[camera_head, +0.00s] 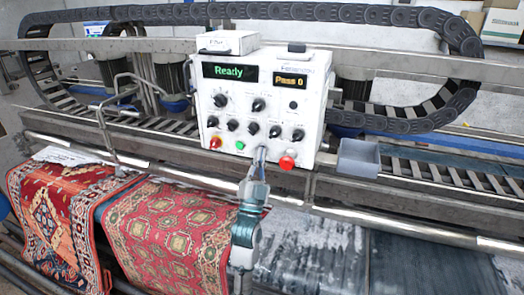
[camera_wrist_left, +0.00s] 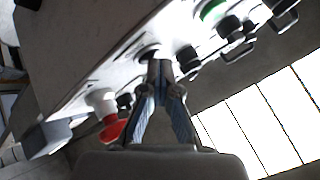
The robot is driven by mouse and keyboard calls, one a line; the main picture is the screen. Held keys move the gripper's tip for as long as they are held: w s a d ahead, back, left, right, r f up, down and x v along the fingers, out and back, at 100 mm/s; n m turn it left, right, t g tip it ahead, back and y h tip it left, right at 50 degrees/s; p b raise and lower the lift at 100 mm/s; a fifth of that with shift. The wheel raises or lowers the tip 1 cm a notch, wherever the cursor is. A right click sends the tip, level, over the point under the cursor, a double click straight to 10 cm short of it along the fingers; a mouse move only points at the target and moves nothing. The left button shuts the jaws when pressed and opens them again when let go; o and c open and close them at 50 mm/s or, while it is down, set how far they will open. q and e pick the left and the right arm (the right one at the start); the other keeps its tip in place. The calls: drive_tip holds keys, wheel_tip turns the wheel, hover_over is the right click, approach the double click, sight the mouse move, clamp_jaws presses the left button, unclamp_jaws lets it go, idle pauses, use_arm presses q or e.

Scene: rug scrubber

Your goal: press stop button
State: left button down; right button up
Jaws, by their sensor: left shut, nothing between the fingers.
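A white control panel box (camera_head: 262,105) shows a green "Ready" display and a yellow "Pass 0" display. A red mushroom button (camera_head: 287,162) sticks out at its lower right. The same red button shows in the left wrist view (camera_wrist_left: 110,122), left of the fingers. In the left wrist view, the fingertips (camera_wrist_left: 160,68) are close to the panel face; contact cannot be told.
Several black knobs (camera_head: 258,104) cover the panel above the fingers. A grey tray (camera_head: 359,158) is mounted right of the panel. A metal rail (camera_head: 400,217) runs along the front. Red patterned rugs (camera_head: 165,235) lie at the lower left.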

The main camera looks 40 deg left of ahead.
use_arm(q)
drive_tip(key=shift+s, duration=0.1)
drive_tip(key=shift+s+d, duration=0.25)
drive_tip(key=shift+s, duration=0.5)
drive_tip(key=s, duration=0.1)
drive_tip(key=s+d+p, duration=0.1)
drive_tip(key=s, duration=0.2)
drive_tip(key=shift+s+d, duration=0.25)
drive_tip(key=shift+s, duration=0.05)
drive_tip(key=shift+f, duration=0.15)
idle(0.6)
